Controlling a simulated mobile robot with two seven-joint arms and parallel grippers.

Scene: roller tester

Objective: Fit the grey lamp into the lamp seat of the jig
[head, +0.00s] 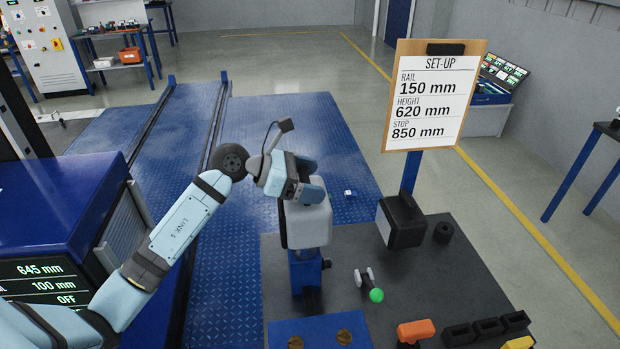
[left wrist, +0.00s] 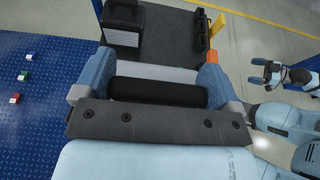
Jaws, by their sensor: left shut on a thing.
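The grey lamp (head: 307,226) is a light grey block with rounded edges, upright in the head view. My left gripper (head: 303,188) is shut on its upper part from above. In the left wrist view a light grey strip (left wrist: 165,74) and a black bar show between the two blue-grey fingers. A blue post (head: 304,272) with a dark side knob stands directly below the lamp. I cannot tell whether the lamp touches the post, and no lamp seat shows clearly. My right gripper (left wrist: 270,76) is empty and looks open at the right of the left wrist view.
A set-up board (head: 435,95) stands behind a black box (head: 402,222) on the dark table (head: 470,275). A green-ended lever (head: 372,288), an orange piece (head: 415,331) and black bins (head: 487,328) lie nearer. A small blue-and-white block (head: 348,195) lies on the blue floor plate.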

